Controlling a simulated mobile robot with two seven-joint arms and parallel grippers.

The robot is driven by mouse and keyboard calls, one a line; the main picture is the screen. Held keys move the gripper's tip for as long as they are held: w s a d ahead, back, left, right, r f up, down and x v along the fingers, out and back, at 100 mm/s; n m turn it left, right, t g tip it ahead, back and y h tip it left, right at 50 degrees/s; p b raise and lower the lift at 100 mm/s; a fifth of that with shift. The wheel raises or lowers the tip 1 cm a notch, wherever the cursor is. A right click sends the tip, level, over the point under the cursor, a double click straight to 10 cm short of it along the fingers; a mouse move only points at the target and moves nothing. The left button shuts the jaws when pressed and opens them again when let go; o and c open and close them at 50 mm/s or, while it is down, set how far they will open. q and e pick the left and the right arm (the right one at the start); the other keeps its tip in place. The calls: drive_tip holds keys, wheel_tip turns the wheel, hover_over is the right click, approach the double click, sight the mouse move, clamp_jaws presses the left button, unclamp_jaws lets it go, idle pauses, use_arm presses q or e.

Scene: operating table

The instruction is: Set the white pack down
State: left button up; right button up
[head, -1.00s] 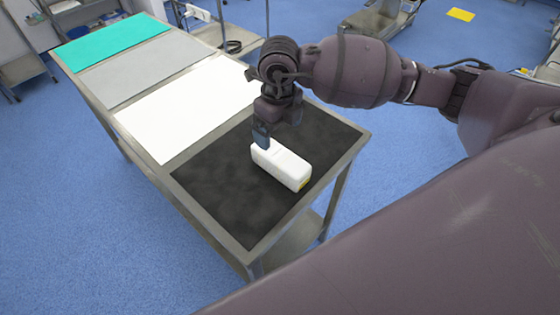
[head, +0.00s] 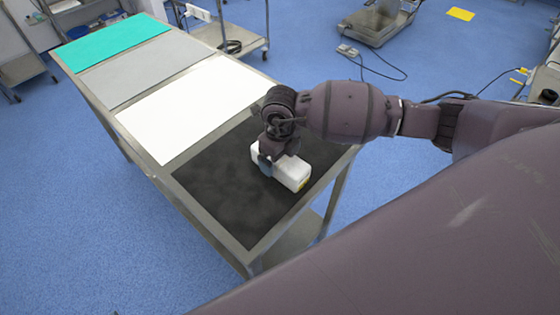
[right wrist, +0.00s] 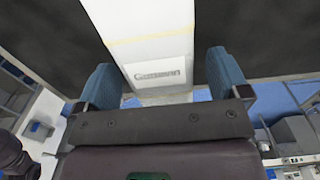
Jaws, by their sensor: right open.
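The white pack (head: 292,177) lies flat on the black mat (head: 224,200) at the near end of the table. My right gripper (head: 269,160) is low over the pack's far left end and hides part of it. In the right wrist view, the open fingers (right wrist: 166,82) stand on either side of the white pack (right wrist: 155,45), with a gap visible at each side. Dark print shows on the pack there. My left gripper is not in view.
A white mat (head: 185,108), a grey mat (head: 138,70) and a teal mat (head: 112,40) lie along the table, bare. The black mat is clear left of the pack. A metal cart (head: 225,35) stands beyond the table.

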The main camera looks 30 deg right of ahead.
drive_tip(key=shift+f, duration=0.25)
drive_tip(key=shift+c, duration=0.4)
drive_tip(key=c, duration=1.2)
drive_tip(key=shift+o, duration=0.2)
wheel_tip(320, 180, up, 20)
drive_tip(key=shift+b, duration=0.35)
